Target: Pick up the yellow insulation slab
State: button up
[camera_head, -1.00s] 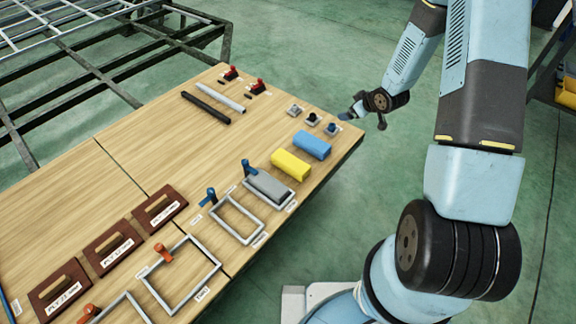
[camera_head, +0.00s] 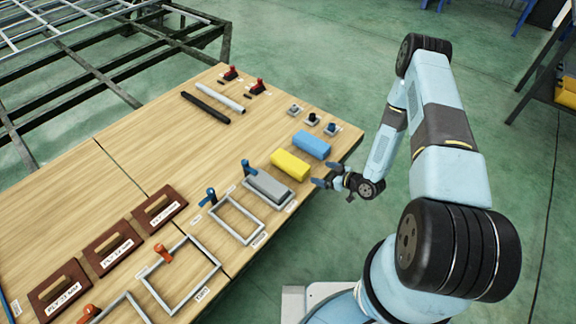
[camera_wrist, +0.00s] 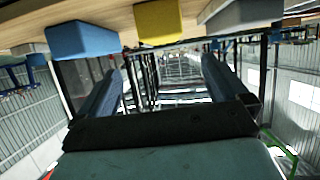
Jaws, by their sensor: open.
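The yellow insulation slab (camera_head: 290,164) lies on the wooden table near its right edge, between a blue slab and a framed grey slab. It also shows at the top of the wrist view (camera_wrist: 158,21), at the table's edge. My gripper (camera_head: 324,175) is just off the table's right edge, to the right of the yellow slab and apart from it. In the wrist view its two fingers (camera_wrist: 162,88) are spread with nothing between them.
The blue slab (camera_head: 312,145) lies close behind the yellow one. The grey slab (camera_head: 268,185) in a frame with a blue-handled clamp (camera_head: 247,168) lies in front. Small blocks (camera_head: 312,119) stand near the far corner. The table's middle (camera_head: 190,150) is clear.

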aim_at(301, 167)
jog(key=x, duration=1.3)
jog(key=shift+w+a+f, duration=0.1)
jog(key=shift+a+f, duration=0.2)
jog(key=shift+c, duration=0.2)
jog(key=c, duration=1)
jog(key=shift+r, duration=0.15)
